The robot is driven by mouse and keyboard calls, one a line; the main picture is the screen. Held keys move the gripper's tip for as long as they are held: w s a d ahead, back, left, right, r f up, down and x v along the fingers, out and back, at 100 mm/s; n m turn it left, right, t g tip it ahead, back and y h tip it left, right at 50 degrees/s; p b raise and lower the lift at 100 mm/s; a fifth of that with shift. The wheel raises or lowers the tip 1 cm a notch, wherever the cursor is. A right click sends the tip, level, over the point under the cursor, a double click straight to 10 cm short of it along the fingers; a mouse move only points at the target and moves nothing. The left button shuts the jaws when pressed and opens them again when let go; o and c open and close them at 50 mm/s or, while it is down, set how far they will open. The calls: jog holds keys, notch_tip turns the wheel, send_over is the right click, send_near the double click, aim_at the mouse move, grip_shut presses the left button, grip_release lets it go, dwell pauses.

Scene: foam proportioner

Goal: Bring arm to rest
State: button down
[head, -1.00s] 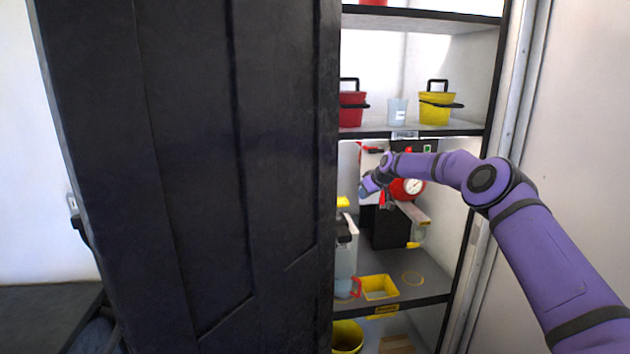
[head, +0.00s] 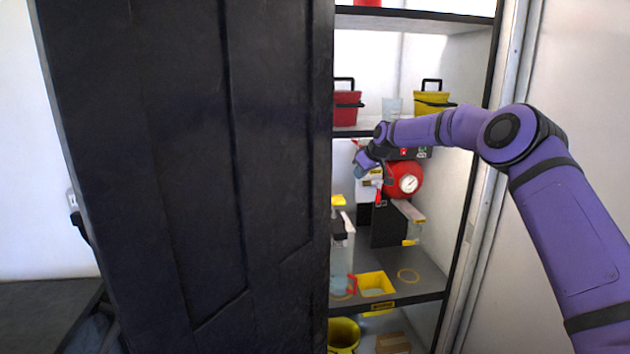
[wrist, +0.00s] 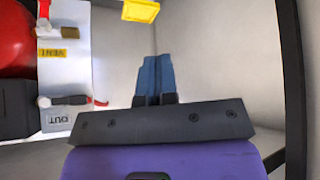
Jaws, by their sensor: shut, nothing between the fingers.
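My purple arm reaches in from the right of the head view into the open shelf bay. My gripper (head: 360,166) is in front of the foam proportioner, left of its red round tank with a white gauge (head: 405,181). In the wrist view my gripper (wrist: 155,62) shows its two blue fingers together, with nothing between them. The red tank (wrist: 15,38) and a white panel (wrist: 68,75) with VENT and OUT labels and small red-handled valves are left of the fingers there. The fingers look apart from the panel.
A large black door or panel (head: 190,170) fills the left of the head view. The upper shelf holds a red bucket (head: 347,108), a clear cup (head: 393,107) and a yellow bucket (head: 431,104). A yellow tray (head: 375,284) lies on the lower shelf. A frame post stands at right.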

jog(key=s+r+h, duration=0.2)
jog(key=s+r, duration=1.1)
jog(key=s+d+r+m+h, duration=0.15)
jog(key=s+r, duration=0.25)
jog(key=s, duration=0.5)
jog(key=s+d+r+m, duration=0.1)
jog(key=s+d+r, duration=0.2)
jog(key=s, duration=0.6)
jog(key=s+d+m+h, duration=0.15)
jog(key=s+d, duration=0.25)
jog(key=s, duration=0.6)
jog(key=s+d+m, duration=0.2)
jog(key=s+d, duration=0.1)
jog(key=s, duration=0.8)
jog(key=s+d+f+m, duration=0.1)
jog(key=s+d+f, duration=0.1)
jog(key=s, duration=0.5)
jog(key=s+d+f+m, duration=0.1)
jog(key=s+f, duration=0.3)
jog(key=s, duration=0.4)
jog(key=shift+s+d+m+y, duration=0.3)
jog(key=shift+d, duration=0.1)
